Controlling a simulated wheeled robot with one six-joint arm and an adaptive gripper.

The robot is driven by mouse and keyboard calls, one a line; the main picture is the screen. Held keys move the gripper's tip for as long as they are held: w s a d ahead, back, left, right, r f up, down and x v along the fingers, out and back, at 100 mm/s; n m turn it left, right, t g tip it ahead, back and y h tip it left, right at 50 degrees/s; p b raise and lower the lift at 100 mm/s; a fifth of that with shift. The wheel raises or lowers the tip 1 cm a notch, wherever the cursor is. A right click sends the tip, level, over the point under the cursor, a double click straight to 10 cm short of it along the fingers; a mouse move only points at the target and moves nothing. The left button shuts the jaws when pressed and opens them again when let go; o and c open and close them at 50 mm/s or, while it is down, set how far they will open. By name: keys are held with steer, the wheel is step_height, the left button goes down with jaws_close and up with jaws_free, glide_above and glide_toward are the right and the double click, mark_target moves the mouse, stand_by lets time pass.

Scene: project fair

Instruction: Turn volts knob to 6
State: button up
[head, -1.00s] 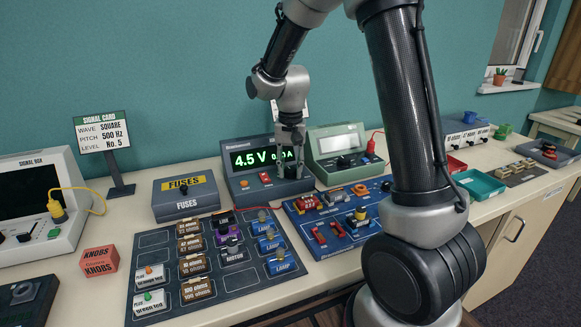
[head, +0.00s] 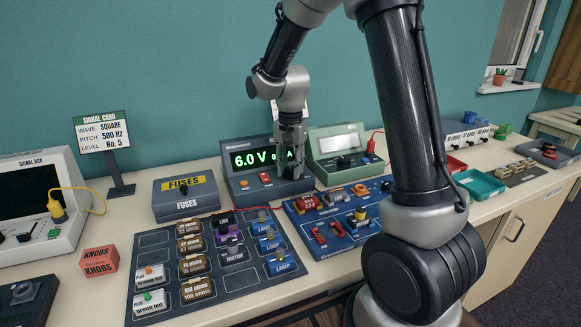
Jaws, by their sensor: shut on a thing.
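The power supply (head: 235,172) is a dark grey box at the back of the table. Its green display (head: 253,159) reads 6.0 V; the current figure beside it is partly covered by my gripper. My gripper (head: 291,170) points down at the right part of the supply's sloped front panel, shut on the volts knob. The knob itself is hidden by the fingers. A red switch (head: 265,178) sits on the panel left of my gripper.
A green-grey meter (head: 340,143) stands close to the right of the supply. A blue board (head: 330,225) and a dark parts board (head: 160,262) lie in front. The fuses box (head: 186,204) is to the left. My arm covers part of the table's right.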

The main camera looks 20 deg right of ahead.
mark_target(290, 169)
steer(key=o, duration=1)
steer(key=shift+r, duration=0.1)
step_height(290, 169, up, 12)
steer(key=shift+f, duration=0.1)
